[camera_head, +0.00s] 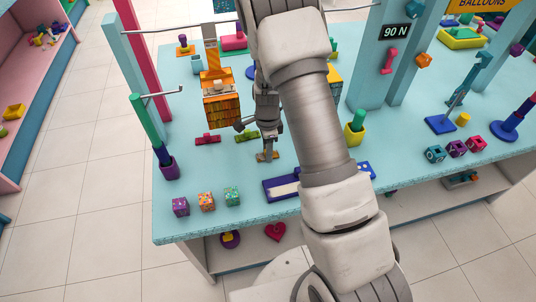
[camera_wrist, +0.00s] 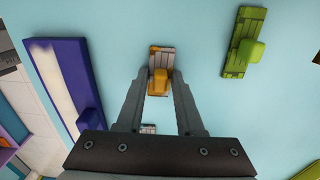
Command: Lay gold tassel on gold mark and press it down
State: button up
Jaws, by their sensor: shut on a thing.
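The gold tassel is a small flat piece with a gold-brown strip and a raised gold knob. In the wrist view the tassel (camera_wrist: 161,56) lies between my fingertips, its knob pinched. In the head view the tassel (camera_head: 267,157) shows at or just above the blue tabletop; I cannot tell whether it touches. My gripper (camera_head: 268,146) points down at it and is shut on it.
A green tassel (camera_head: 246,136) and a red one (camera_head: 207,138) lie behind and left. A blue tray (camera_head: 270,193) with a white strip is close in front. Patterned cubes (camera_head: 207,202) stand at the front left. An orange striped box (camera_head: 221,108) hangs at the left.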

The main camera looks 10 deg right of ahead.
jog(key=shift+r, duration=0.2)
grip_shut()
jog(key=shift+r+p, duration=0.65)
jog(key=shift+r, duration=0.1)
jog(key=o, duration=0.5)
grip_release()
grip_shut()
jog(key=shift+r, duration=0.1)
